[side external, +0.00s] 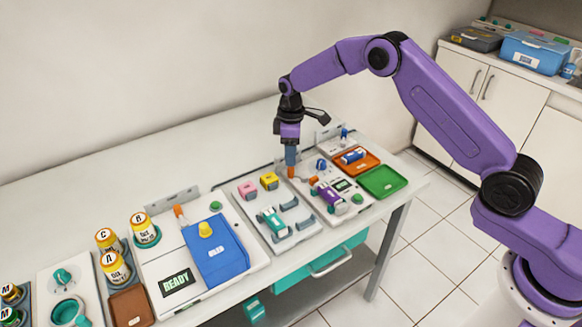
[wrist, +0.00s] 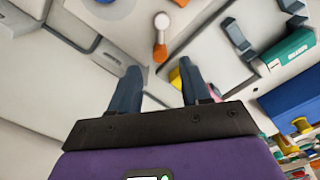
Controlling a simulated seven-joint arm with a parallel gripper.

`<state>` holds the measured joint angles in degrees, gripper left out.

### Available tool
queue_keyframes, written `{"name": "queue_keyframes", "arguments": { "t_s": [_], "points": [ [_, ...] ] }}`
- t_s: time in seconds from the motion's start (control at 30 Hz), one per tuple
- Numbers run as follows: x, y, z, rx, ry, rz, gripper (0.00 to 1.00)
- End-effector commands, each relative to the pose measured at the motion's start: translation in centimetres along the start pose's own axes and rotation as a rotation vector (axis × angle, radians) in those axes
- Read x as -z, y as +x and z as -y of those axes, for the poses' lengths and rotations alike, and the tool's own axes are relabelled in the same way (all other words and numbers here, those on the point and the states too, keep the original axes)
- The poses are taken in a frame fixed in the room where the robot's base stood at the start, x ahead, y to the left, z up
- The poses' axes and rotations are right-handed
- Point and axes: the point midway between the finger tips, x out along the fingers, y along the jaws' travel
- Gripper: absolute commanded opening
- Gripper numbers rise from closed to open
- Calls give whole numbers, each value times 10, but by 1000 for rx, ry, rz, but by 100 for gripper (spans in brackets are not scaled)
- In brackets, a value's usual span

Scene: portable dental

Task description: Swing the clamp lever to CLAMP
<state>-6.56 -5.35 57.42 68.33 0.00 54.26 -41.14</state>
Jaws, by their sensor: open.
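A short lever with an orange tip and a pale round end (wrist: 161,22) lies on a light panel, ahead of my fingertips in the wrist view. Its orange tip (side external: 291,172) shows just below my fingers in the side view. My gripper (side external: 290,162) points down above the panel, its fingers apart with nothing between them. In the wrist view my gripper (wrist: 160,85) has its two dark blue fingers on either side of the lever's line, short of the orange tip. I see no contact. No CLAMP marking is readable.
Beside the lever stand a yellow block (side external: 269,180), a pink block (side external: 247,190) and a blue knob (side external: 321,164). A teal handpiece (side external: 272,221) and a purple handpiece (side external: 328,195) lie nearer the front. Orange (side external: 372,161) and green (side external: 398,180) trays are right.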

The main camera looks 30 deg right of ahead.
Motion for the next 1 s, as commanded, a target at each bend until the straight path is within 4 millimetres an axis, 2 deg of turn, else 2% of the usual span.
{"name": "queue_keyframes", "arguments": {
  "t_s": [0.1,0.3,0.5,0.77,0.9,1.0],
  "points": [
    [0,23,0,2,0,3,47],
    [0,48,0,1,0,1,47],
    [0,58,0,-1,0,-1,47],
    [0,58,0,-1,0,-1,47],
    [0,58,0,0,0,-1,2],
    [0,58,0,0,0,0,0]
  ]
}}
